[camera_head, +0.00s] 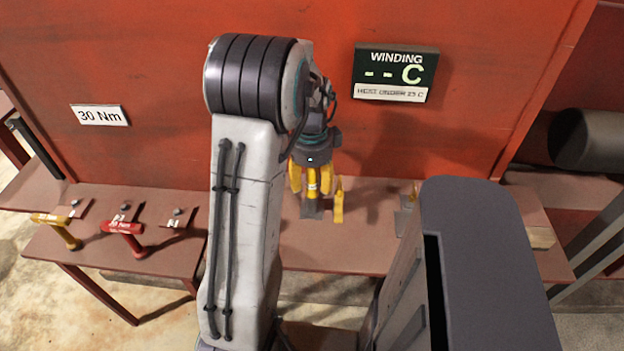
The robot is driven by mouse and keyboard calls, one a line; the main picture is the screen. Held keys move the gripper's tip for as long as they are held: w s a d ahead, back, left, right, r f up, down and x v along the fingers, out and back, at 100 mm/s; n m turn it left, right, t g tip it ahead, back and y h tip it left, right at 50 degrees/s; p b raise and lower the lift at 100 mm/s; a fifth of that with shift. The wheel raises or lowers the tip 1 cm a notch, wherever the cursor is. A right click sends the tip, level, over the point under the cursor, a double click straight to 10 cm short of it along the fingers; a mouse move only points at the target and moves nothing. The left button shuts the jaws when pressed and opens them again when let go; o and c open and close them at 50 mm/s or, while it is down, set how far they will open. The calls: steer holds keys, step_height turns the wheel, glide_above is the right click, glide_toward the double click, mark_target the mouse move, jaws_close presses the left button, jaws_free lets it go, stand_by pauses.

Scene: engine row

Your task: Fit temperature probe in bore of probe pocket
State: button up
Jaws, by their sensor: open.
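My gripper (311,184), with yellow fingers, points down over the brown bench in front of the red wall. It is open. A slim yellow upright piece (313,182) shows between the fingers, above a small grey block (312,209) on the bench. It may be the temperature probe; I cannot tell whether it sits in the block or touches a finger. A second yellow upright piece (338,205) with a pointed top stands just right of the gripper. A grey piece with a yellow top (408,210) stands further right, partly hidden. I cannot tell which piece is the probe pocket; no bore is visible.
A display reading "WINDING -- C" (395,73) and a "30 Nm" sign (99,115) are on the wall. The bench front (330,254) is clear.

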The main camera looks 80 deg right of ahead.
steer(key=r, duration=1.2)
steer(key=shift+a, duration=0.2)
stand_by(0.6)
